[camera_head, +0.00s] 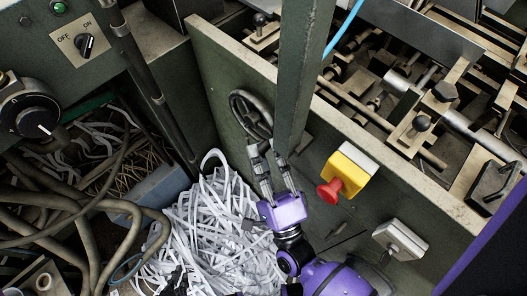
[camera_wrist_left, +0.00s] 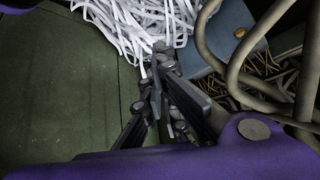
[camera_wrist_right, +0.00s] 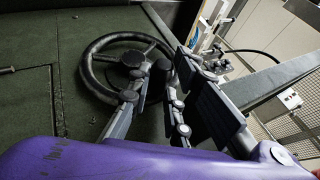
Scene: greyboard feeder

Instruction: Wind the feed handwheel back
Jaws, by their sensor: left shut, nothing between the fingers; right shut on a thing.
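The dark feed handwheel (camera_head: 236,110) is mounted on the green machine panel in the head view. It also shows in the right wrist view (camera_wrist_right: 88,78), with its hub and spokes visible. My right gripper (camera_head: 264,152) is at the wheel's lower right side, its fingers shut on the rim. In the right wrist view, the fingers (camera_wrist_right: 160,66) hide part of the rim's right side. My left gripper (camera_wrist_left: 160,57) is shut and empty in the left wrist view, in front of white paper strips. Only dark fingertips (camera_head: 175,280) show at the head view's bottom edge.
A green post (camera_head: 302,75) rises close beside the handwheel. A red button on a yellow box (camera_head: 346,172) sticks out right of my right gripper. White shredded strips (camera_head: 215,225) are heaped below. Thick hoses (camera_head: 85,200) lie at the left.

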